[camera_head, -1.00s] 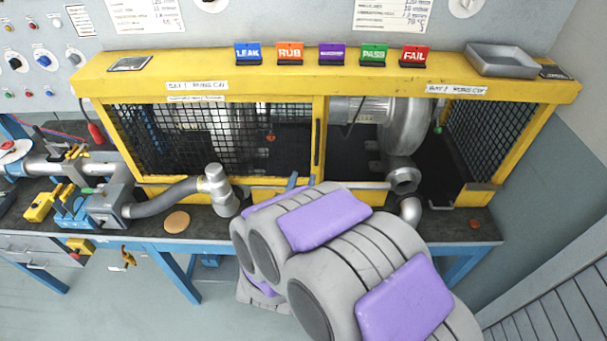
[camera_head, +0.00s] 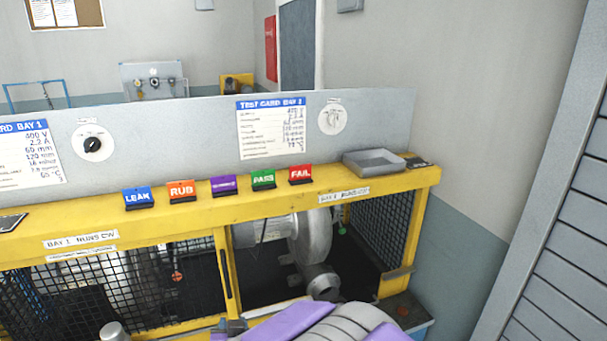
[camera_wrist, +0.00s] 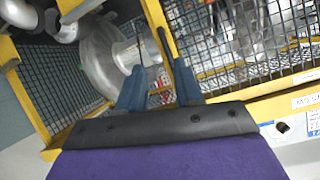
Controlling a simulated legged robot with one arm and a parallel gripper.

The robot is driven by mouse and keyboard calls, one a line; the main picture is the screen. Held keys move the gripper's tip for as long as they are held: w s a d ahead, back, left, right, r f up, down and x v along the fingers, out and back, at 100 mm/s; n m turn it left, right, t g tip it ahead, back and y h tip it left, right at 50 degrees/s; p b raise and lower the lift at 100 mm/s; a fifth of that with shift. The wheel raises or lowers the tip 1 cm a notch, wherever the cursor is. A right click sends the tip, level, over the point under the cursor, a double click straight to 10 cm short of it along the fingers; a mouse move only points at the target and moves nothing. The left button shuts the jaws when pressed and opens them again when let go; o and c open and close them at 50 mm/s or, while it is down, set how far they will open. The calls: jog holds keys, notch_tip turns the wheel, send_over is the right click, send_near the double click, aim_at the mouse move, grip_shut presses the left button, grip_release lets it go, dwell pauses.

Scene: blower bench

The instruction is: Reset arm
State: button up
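My arm shows at the bottom of the head view as rounded grey segments with purple pads, in front of the yellow blower bench frame (camera_head: 400,181). My gripper (camera_wrist: 160,82) shows in the wrist view as two blue-grey fingers standing apart with nothing between them. It faces the opening of the yellow frame, where the grey metal blower (camera_wrist: 105,52) stands behind the fingers. The blower (camera_head: 312,240) also shows in the head view, inside the right bay. Most of my gripper is cut off or hidden in the head view.
Black mesh panels (camera_head: 110,290) close the left bay. Coloured tags such as LEAK (camera_head: 139,198) and FAIL (camera_head: 301,175) and a grey tray (camera_head: 374,162) sit on the top beam. A grey slatted surface (camera_head: 550,230) stands at the right.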

jog(key=s+d+r+g+h+b, duration=0.1)
jog(key=s+d+g, duration=0.6)
jog(key=s+d, duration=0.8)
jog(key=s+d+r+m+g+h+b, duration=0.1)
jog(key=s+d+g, duration=0.6)
jog(key=s+d, duration=0.8)
jog(key=shift+s+r+h, duration=0.45)
jog(key=shift+s+h, duration=0.05)
jog(key=shift+h, duration=0.5)
jog(key=shift+d, duration=0.1)
